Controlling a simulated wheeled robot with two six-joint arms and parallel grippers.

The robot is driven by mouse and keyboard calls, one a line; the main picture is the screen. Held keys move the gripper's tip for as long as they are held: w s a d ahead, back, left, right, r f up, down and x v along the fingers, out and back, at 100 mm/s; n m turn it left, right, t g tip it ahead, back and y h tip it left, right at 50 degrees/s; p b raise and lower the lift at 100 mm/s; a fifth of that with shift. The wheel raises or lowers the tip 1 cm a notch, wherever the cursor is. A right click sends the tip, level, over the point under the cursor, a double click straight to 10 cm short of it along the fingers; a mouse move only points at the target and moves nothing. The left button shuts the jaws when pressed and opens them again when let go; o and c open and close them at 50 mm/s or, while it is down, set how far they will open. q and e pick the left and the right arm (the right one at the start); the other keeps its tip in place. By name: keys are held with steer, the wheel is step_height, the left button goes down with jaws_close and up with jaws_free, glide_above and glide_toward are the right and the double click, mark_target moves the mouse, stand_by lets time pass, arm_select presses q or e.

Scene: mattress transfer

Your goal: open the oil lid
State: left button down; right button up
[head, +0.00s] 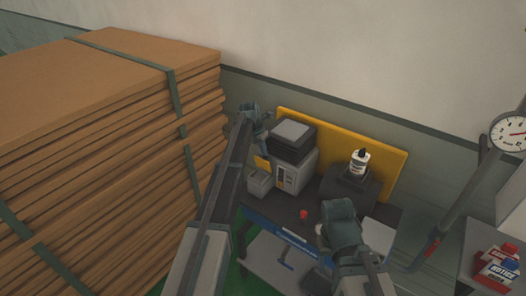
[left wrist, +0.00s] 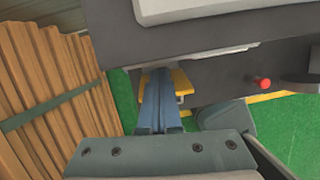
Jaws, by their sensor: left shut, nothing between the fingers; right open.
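A white bottle (head: 360,162) with a dark top and a label stands upright on a dark block on the workbench (head: 285,208). A small red cap-like piece (head: 304,214) sits on the bench top; it also shows in the left wrist view (left wrist: 263,83). I cannot tell which part is the oil lid. My left gripper (head: 258,120) is raised left of the grey machine; its fingers (left wrist: 158,75) are shut and empty, in front of a small yellow piece (left wrist: 181,80). My right gripper (head: 340,215) is open over the bench's right part, below the bottle; its fingertips are mostly hidden.
A tall strapped stack of brown boards (head: 100,120) fills the left side. A grey machine with a dark top (head: 292,165) stands on the bench before a yellow panel (head: 390,150). A gauge on a pipe (head: 510,133) and red boxes (head: 497,265) are at right.

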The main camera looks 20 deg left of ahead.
arm_select(q)
steer(key=shift+w+d, duration=0.15)
steer(key=shift+w, duration=0.25)
stand_by(0.3)
stand_by(0.4)
steer(key=shift+r+p, duration=0.8)
steer(key=shift+p, duration=0.05)
